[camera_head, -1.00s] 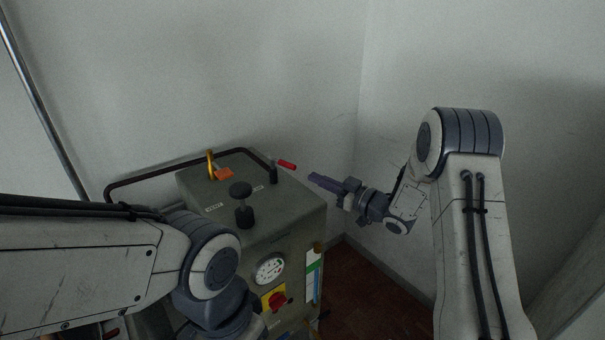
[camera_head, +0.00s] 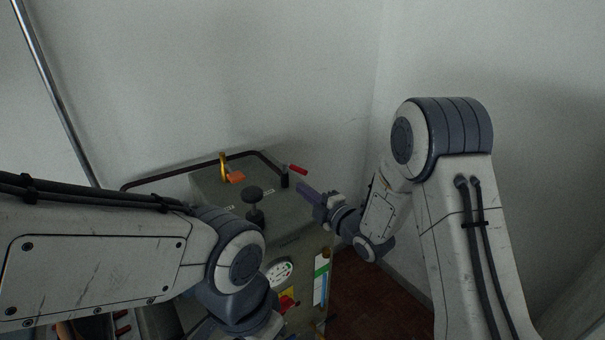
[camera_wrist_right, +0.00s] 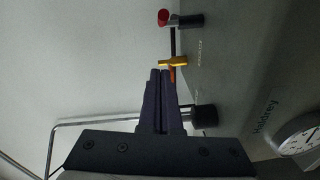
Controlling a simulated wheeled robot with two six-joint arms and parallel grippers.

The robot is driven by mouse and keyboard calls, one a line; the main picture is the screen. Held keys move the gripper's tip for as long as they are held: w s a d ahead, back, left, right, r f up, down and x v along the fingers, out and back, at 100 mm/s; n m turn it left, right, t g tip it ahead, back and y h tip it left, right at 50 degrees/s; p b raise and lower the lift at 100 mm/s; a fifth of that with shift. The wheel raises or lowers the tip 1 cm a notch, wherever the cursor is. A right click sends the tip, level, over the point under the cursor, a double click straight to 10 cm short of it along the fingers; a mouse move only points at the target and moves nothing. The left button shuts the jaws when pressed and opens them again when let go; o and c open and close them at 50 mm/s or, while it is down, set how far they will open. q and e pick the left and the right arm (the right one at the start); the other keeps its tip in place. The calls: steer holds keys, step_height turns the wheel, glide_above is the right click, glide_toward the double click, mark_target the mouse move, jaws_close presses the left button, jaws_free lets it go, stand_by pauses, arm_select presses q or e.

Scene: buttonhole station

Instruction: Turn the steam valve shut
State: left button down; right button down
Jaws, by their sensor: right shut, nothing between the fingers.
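The grey machine (camera_head: 222,190) carries several controls on top, and I cannot read which label marks the steam valve. A red-handled lever on a black post (camera_head: 284,181) stands at the top's far right; its red end (camera_wrist_right: 164,17) shows high in the right wrist view. A yellow lever with an orange piece (camera_head: 236,177) is at the back, also seen in the wrist view (camera_wrist_right: 173,63). A black mushroom knob (camera_head: 253,193) stands nearer. My right gripper (camera_head: 299,187) is shut and empty, just right of the black post, apart from it as far as I see. My left gripper is hidden.
A pressure gauge (camera_head: 279,273) and a red knob on a yellow plate (camera_head: 288,303) are on the front, partly behind my left arm. A dark rail (camera_head: 150,182) runs behind the top. Walls stand close behind and right.

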steer(key=p+x, duration=0.1)
steer(key=x, duration=0.5)
steer(key=shift+r+p, duration=0.2)
steer(key=shift+p, duration=0.2)
steer(key=w, duration=0.1)
steer(key=w+d+p, duration=0.1)
steer(key=w, duration=0.1)
steer(key=shift+d+f, duration=0.3)
steer(key=shift+f, duration=0.05)
steer(key=shift+w+d+f+p, duration=0.2)
steer(key=shift+w+d+p, duration=0.05)
steer(key=shift+w+p, duration=0.05)
